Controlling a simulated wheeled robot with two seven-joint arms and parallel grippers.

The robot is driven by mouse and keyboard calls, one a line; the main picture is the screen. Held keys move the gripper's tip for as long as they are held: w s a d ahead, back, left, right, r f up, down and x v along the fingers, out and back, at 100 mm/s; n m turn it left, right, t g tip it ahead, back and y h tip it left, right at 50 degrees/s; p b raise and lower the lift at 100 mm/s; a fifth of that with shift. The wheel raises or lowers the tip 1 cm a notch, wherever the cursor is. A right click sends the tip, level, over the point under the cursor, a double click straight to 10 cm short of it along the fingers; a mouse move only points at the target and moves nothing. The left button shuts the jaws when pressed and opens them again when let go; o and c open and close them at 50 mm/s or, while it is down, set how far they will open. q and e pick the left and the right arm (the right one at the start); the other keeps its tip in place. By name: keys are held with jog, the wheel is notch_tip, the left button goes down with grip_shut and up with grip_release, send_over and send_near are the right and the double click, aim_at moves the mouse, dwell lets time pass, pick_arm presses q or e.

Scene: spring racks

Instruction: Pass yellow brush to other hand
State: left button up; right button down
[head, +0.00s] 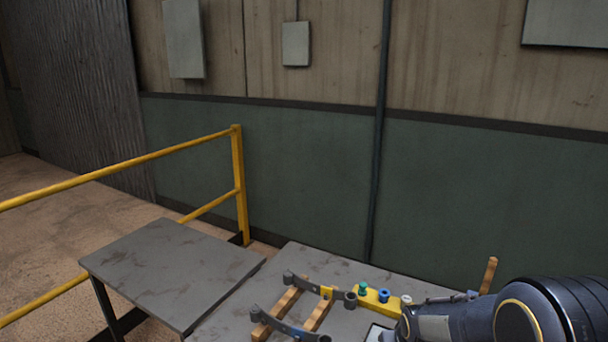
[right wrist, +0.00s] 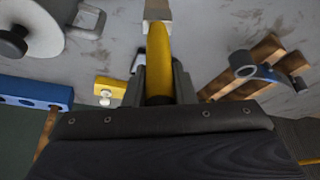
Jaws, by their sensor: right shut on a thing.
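The yellow brush (right wrist: 158,50) shows in the right wrist view as a rounded yellow handle, with a pale block-like end (right wrist: 157,10) at the top of the picture. My right gripper (right wrist: 159,82) is shut on the brush, with one dark finger on each side of the handle. In the head view my right arm comes in from the lower right, and I cannot make out the brush there. My left gripper is in neither view.
A grey table (head: 345,267) bears a wooden rack with dark brackets (head: 300,308) and a yellow block (head: 377,302) with green and blue pegs. A bare grey table (head: 170,262) stands left, before a yellow railing (head: 239,185). A blue holed bar (right wrist: 35,92) shows in the wrist view.

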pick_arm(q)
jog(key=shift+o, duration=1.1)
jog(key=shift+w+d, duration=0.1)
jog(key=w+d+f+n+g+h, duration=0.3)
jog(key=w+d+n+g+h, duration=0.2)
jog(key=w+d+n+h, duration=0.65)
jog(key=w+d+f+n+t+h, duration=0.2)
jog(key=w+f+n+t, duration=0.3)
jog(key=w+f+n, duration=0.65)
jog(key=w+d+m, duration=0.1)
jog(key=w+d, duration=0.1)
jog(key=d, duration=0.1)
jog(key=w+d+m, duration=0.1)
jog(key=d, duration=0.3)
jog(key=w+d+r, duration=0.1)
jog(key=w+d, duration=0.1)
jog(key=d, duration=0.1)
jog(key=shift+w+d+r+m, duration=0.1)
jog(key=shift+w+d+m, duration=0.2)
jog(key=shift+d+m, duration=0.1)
pick_arm(e)
jog(key=a+r+n+y, duration=0.1)
jog(key=a+n, duration=0.3)
jog(key=a, duration=0.5)
jog(key=w+a+r+n+g+y, duration=0.1)
jog(key=a+r+n+y, duration=0.1)
jog(key=a, duration=0.7)
jog(key=shift+w+a+r+n, duration=0.2)
jog(key=shift+a+r+n, duration=0.2)
jog(key=shift+r+n, duration=0.5)
